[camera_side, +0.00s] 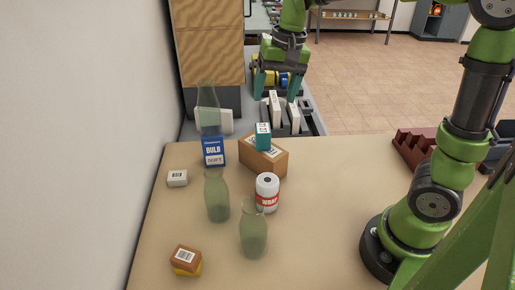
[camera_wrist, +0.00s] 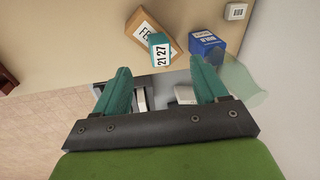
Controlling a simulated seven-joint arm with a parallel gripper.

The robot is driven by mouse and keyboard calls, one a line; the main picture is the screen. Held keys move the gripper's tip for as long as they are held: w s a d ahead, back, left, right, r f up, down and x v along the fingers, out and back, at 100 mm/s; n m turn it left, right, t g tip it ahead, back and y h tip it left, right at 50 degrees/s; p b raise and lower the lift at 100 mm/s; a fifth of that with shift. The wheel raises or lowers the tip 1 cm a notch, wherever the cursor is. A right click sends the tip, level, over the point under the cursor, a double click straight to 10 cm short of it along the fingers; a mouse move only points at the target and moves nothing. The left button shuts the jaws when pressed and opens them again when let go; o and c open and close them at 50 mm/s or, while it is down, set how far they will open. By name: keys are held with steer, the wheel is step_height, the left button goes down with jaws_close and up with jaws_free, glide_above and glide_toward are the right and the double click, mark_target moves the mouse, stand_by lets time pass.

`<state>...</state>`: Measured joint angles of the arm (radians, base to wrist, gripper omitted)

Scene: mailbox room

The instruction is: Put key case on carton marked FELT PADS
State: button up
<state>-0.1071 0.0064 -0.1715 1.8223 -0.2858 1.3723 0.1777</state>
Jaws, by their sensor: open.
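The key case appears to be the small teal block with a white number label (camera_side: 263,136). It rests on top of the brown carton (camera_side: 277,163) near the table's far edge. In the wrist view the teal block (camera_wrist: 160,50) reads "21 27", and the carton (camera_wrist: 143,30) shows "FE", the rest of its word being covered by the block. My gripper (camera_side: 276,92) is open with nothing held between its teal fingers. It is beyond the table's far edge, behind and above the carton, apart from the block. The fingers also show in the wrist view (camera_wrist: 160,76).
A blue BULB box (camera_side: 213,151) stands left of the carton, with a clear bottle (camera_side: 208,98) at it. A WRAP can (camera_side: 267,193) and two green bottles (camera_side: 217,195) (camera_side: 253,232) stand nearer. White items (camera_side: 293,114) lie on the grey surface behind. The table's right-centre is clear.

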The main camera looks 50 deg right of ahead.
steer(key=s+a+n+t, duration=0.1)
steer(key=s+a+t, duration=0.1)
steer(key=s, duration=0.4)
steer(key=s+a+n+t+y, duration=0.1)
steer(key=s+n+t, duration=0.1)
steer(key=s, duration=0.5)
steer(key=shift+a+f+n+t, duration=0.15)
steer(key=shift+a+n+t, duration=0.2)
steer(key=shift+t, duration=0.35)
